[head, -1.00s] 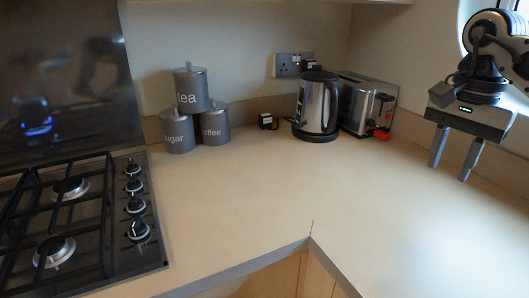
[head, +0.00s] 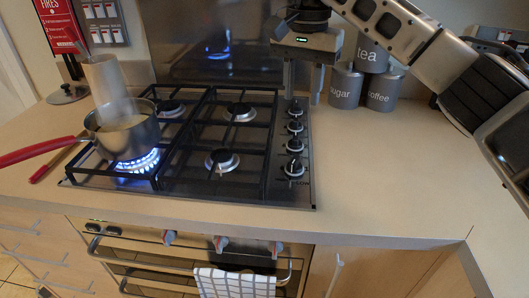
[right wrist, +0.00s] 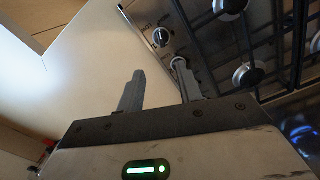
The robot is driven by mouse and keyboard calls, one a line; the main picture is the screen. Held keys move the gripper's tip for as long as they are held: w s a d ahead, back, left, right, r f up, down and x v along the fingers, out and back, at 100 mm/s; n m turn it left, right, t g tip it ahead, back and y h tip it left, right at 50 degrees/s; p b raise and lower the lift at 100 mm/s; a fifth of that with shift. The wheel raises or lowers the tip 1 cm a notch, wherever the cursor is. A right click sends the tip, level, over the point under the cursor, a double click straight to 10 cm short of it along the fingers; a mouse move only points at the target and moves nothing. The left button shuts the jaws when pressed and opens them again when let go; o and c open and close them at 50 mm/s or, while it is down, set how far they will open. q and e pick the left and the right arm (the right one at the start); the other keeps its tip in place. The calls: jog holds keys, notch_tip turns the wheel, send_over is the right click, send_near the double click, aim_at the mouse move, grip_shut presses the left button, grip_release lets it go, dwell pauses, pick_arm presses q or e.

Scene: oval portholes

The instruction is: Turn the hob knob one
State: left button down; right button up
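The hob (head: 260,190) has a column of black and silver knobs along its right edge. The farthest knob (head: 295,109) is just below my right gripper (head: 302,98), and the nearest knob (head: 293,168) is toward the front edge. My right gripper points down with its two fingers apart and nothing between them. In the right wrist view the fingers of my right gripper (right wrist: 158,88) are spread; one fingertip overlaps a knob (right wrist: 178,62), and another knob (right wrist: 161,37) lies beyond. I cannot tell whether the fingertip touches it. My left gripper is not in view.
A saucepan (head: 125,135) with a red handle stands over a lit blue flame at the front left. Grey tea (head: 372,54), sugar (head: 345,88) and coffee (head: 383,90) canisters stand right of my gripper. Clear worktop (head: 390,170) lies right of the hob.

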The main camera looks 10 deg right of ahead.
aim_at(295, 160)
notch_tip(295, 160, down, 16)
jog(key=shift+a+r+p, duration=0.1)
jog(key=shift+r+p, duration=0.15)
jog(key=shift+p, duration=0.4)
